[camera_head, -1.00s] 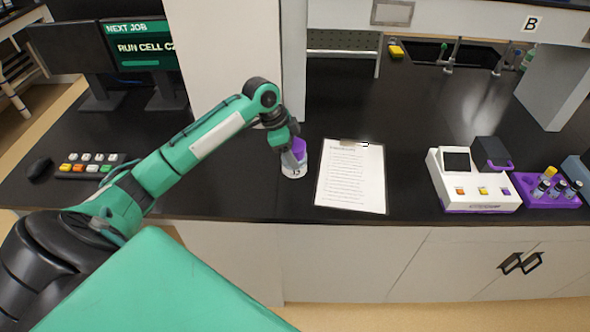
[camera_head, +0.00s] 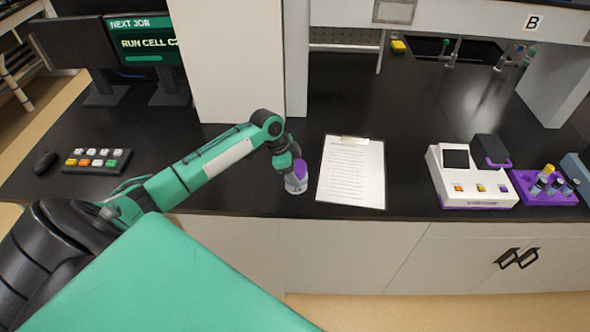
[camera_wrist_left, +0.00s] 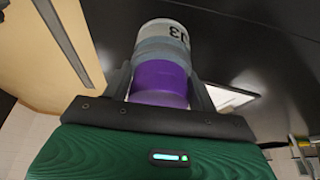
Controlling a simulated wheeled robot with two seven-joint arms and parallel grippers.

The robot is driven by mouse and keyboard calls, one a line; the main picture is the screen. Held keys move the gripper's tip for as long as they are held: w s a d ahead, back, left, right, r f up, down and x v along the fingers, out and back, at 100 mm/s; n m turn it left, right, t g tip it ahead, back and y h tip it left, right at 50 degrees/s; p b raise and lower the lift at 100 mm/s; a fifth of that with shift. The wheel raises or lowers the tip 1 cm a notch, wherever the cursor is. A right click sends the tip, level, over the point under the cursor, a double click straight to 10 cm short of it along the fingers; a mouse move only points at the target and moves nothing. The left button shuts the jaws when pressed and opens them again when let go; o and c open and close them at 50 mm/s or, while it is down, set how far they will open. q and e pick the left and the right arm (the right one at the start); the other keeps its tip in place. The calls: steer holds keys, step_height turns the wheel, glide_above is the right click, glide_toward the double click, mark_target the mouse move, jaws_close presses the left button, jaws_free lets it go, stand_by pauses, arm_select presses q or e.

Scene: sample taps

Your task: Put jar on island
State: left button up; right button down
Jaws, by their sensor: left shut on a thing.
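The jar (camera_head: 296,183) has a purple lid and a pale label with dark marks that look like "J3". My left gripper (camera_head: 294,166) is shut on it from above, at the front edge of the black bench. In the left wrist view the jar (camera_wrist_left: 161,72) sits between the two fingers (camera_wrist_left: 160,90), purple lid nearest the palm. I cannot tell whether its base touches the bench. My right gripper is not in view. I cannot make out which surface is the island.
A clipboard with paper (camera_head: 351,172) lies just right of the jar. A white device (camera_head: 470,178) and a purple rack (camera_head: 543,190) with several vials stand at the right. A button panel (camera_head: 96,160) and monitors (camera_head: 148,45) are at the left. A white pillar (camera_head: 228,60) stands behind.

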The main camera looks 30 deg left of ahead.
arm_select(q)
steer(key=o, duration=1.1)
steer(key=shift+c, duration=0.2)
steer(key=shift+s+a+r, duration=0.1)
steer(key=shift+a+r, duration=0.1)
steer(key=shift+r, duration=0.3)
steer(key=b+v, duration=0.4)
steer(key=v, duration=0.7)
steer(key=shift+d, duration=0.1)
